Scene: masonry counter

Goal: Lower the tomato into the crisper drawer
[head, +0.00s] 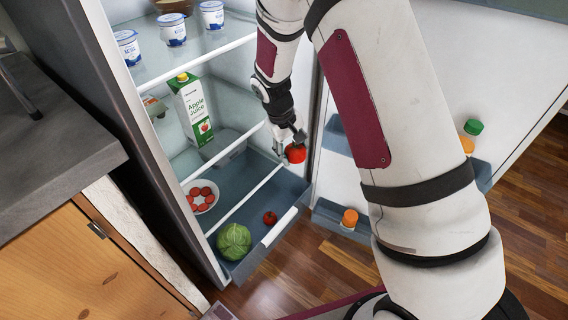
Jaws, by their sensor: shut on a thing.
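My gripper (290,143) is shut on a red tomato (295,154) and holds it above the right part of the crisper drawer, near the fridge's right side. The crisper drawer (286,222) is pulled out at the bottom of the fridge. A green cabbage (234,242) lies at its left end. A second, smaller-looking red tomato (270,218) lies near its middle. The right end of the drawer, below the held tomato, looks bare. How high the held tomato is above the drawer floor is hard to tell.
A plate of tomato slices (202,196) stands on the shelf behind the drawer. An apple juice carton (192,108) and yogurt cups (172,29) are on shelves above. The open fridge door (335,135), with bottles in its racks, is close on the right. A grey counter (50,140) is at left.

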